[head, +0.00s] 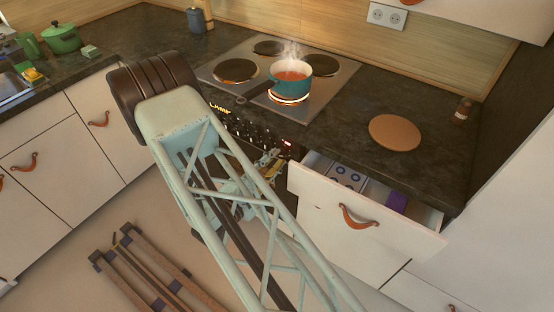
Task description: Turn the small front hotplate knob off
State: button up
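The black control panel (262,137) with a row of small knobs runs along the front of the stove, partly covered by my arm. I cannot tell the knobs apart or read their settings. A teal pot (291,85) of steaming orange-red food stands on the front right hotplate (288,98), whose edge glows orange. My gripper (268,163) is just below and in front of the panel, small and partly hidden behind my arm. Its fingers are too unclear to show whether they are open or shut, or whether they touch a knob.
An open drawer (362,222) with a leather pull juts out right of the panel, close to my gripper. A round wooden board (395,132) lies on the dark worktop. A green pot (62,38) stands far left. A wooden rail frame (150,275) lies on the floor.

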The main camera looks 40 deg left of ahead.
jog(key=shift+w, duration=0.5)
jog(key=shift+c, duration=0.9)
grip_shut()
jog(key=shift+n, duration=0.5)
jog(key=n+p, duration=0.1)
jog(key=n, duration=0.4)
jog(key=n+p, duration=0.1)
jog(key=n, duration=0.4)
jog(key=shift+n, duration=0.4)
